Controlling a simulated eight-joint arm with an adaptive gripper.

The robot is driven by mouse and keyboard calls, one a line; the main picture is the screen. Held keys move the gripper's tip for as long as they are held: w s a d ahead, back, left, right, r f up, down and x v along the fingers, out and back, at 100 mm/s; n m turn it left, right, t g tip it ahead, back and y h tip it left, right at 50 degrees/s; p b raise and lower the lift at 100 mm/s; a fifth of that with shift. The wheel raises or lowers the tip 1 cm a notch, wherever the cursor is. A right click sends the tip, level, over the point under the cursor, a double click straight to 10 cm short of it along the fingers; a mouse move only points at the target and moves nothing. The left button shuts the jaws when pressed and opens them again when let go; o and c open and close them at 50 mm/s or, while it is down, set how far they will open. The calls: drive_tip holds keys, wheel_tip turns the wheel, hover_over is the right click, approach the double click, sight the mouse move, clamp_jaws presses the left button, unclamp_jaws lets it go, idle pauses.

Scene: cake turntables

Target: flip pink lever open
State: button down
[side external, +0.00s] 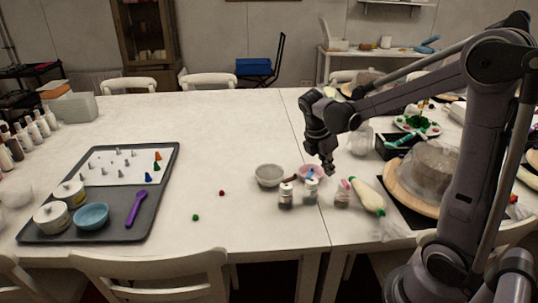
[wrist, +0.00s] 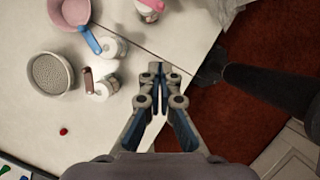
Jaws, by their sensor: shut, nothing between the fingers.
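A small jar with a pink lever on top (side external: 344,186) stands on the white table, left of a piping bag. In the wrist view the pink lever (wrist: 153,4) is at the top edge, partly cut off. Two similar jars stand to its left: one with a blue lever (wrist: 90,40) and one with a brown lever (wrist: 88,79). My gripper (side external: 328,170) is shut and empty, pointing down above the table in the side view. In the wrist view my gripper (wrist: 160,72) has its fingertips together, below and apart from the pink lever.
A grey bowl (side external: 269,175) and a pink bowl (side external: 313,171) stand close to the jars. The piping bag (side external: 368,196) lies right of the pink-lever jar. A dark tray (side external: 170,165) sits at left. The table between tray and bowls is mostly clear.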

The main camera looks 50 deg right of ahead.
sight(346, 183)
drive_tip(key=s+d+f, duration=0.2)
drive_tip(key=d+f, duration=0.5)
drive_tip(key=f, duration=0.2)
drive_tip(key=shift+s, duration=0.15)
drive_tip(key=shift+s+d+n+t, duration=0.3)
drive_tip(key=shift+s+n, duration=0.1)
drive_tip(key=shift+n, duration=0.4)
idle(0.4)
drive_tip(key=s+d+n+t, duration=0.1)
drive_tip(key=s+d+n, duration=0.2)
drive_tip(key=d, duration=0.3)
drive_tip(key=shift+s+d, duration=0.15)
idle(0.8)
idle(1.4)
